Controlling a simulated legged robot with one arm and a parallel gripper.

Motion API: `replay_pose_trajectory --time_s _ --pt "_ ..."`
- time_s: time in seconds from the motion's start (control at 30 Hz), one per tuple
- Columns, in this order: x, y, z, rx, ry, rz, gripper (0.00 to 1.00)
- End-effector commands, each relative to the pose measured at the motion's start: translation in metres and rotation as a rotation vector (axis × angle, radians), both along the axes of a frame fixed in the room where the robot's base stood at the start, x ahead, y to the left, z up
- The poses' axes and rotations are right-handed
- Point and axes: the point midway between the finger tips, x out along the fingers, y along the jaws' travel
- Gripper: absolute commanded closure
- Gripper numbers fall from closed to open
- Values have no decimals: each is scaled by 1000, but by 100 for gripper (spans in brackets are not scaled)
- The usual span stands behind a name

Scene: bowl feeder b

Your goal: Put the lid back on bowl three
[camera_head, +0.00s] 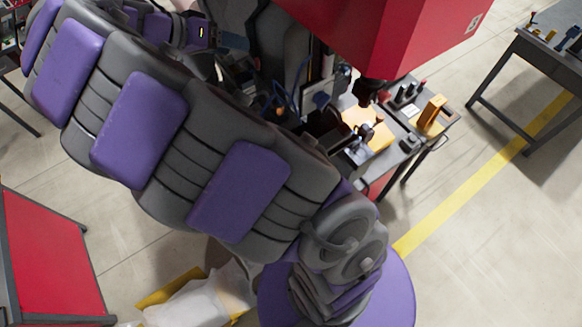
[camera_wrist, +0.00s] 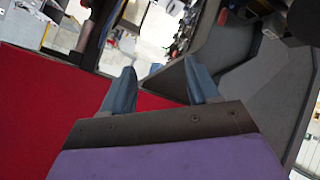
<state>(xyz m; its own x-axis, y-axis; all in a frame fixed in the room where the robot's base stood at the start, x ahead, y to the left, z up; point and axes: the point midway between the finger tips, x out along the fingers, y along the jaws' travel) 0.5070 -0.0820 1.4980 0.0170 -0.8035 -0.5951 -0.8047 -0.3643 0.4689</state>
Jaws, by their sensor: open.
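My gripper (camera_wrist: 162,88) shows in the wrist view with its two blue-grey fingers apart and nothing between them. A red panel lies close under and beside the fingers in that view. In the head view my large purple and grey arm fills the left and middle, and I cannot make out the gripper's fingers there. I see no bowl, bowl three or lid that I can identify in either view.
A red machine housing (camera_head: 390,35) hangs at the top of the head view. Below it is a cluttered workbench (camera_head: 408,165). A grey table (camera_head: 545,60) stands at the upper right. A red cabinet (camera_head: 50,265) is at the lower left. Floor with a yellow line (camera_head: 470,185) is clear at right.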

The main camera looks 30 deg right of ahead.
Motion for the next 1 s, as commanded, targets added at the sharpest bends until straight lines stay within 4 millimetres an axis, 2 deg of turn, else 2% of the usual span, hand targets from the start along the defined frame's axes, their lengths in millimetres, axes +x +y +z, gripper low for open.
replay_pose_trajectory --time_s 0.03,0.2,0.37,0.47,0.6,0.7,0.83,1.0 --pt "-23 -10 3 43 41 -2 40" --pt "-97 -36 -9 238 201 48 40" --pt "-164 -40 -32 443 328 163 40" --pt "-204 -28 -48 569 396 265 40" --pt "-256 7 -70 729 479 441 40" --pt "-288 35 -83 815 524 571 40" --pt "-317 64 -96 888 564 707 40" --pt "-333 76 -103 930 586 789 40"
